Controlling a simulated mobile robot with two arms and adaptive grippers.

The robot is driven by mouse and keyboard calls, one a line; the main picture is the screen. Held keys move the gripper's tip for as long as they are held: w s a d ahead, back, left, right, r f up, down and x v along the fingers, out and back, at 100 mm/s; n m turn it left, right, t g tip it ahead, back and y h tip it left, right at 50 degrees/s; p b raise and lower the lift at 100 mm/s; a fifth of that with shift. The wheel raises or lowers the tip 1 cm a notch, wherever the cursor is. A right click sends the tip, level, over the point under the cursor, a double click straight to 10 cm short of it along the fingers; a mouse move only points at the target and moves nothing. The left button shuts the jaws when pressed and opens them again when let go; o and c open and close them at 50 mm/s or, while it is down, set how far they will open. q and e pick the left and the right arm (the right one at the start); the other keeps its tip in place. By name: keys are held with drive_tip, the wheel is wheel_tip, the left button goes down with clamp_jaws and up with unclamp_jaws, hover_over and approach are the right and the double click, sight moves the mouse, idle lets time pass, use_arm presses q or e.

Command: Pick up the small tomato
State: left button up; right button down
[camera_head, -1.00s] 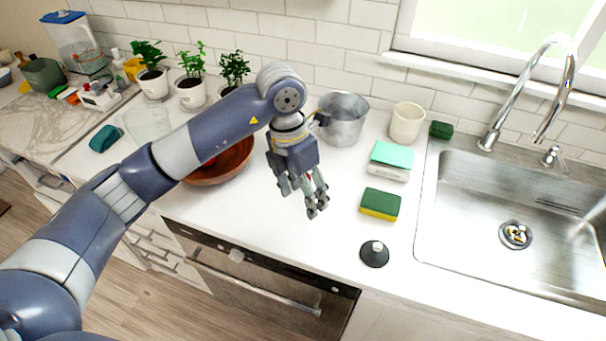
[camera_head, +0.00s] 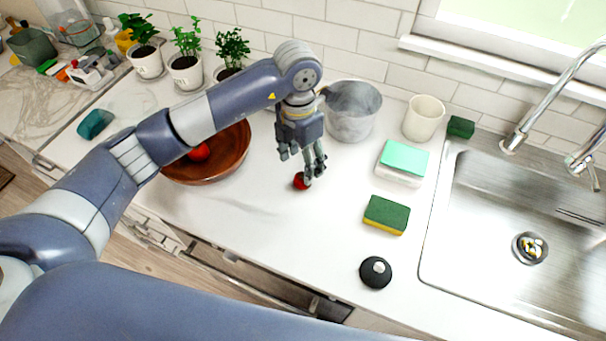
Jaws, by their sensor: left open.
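A small red tomato (camera_head: 301,181) lies on the white counter, right of the brown bowl. My left gripper (camera_head: 301,165) points down over it with its fingers apart. One finger is at the tomato's right edge and hides a little of it; I cannot tell whether they touch. Another red round thing (camera_head: 199,152) lies in the brown bowl (camera_head: 236,160), partly hidden by my left arm. My right gripper is not in view.
A metal pot (camera_head: 352,115) stands close behind the gripper. A cream cup (camera_head: 423,118), sponges (camera_head: 387,214) and a black round lid-like thing (camera_head: 375,272) are to the right, before the sink (camera_head: 480,215). Potted plants (camera_head: 185,70) stand at the back left. The counter in front is clear.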

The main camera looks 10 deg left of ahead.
sight(303, 175)
use_arm(q)
drive_tip(key=shift+s+f, duration=0.1)
drive_tip(key=shift+f, duration=0.55)
drive_tip(key=f+p, duration=0.2)
drive_tip(key=f, duration=0.2)
drive_tip(key=shift+w+d+f+p, duration=0.1)
drive_tip(key=shift+w+d+p, duration=0.1)
drive_tip(key=shift+w+p, duration=0.15)
drive_tip(key=shift+f, duration=0.5)
drive_tip(key=c, duration=1.1)
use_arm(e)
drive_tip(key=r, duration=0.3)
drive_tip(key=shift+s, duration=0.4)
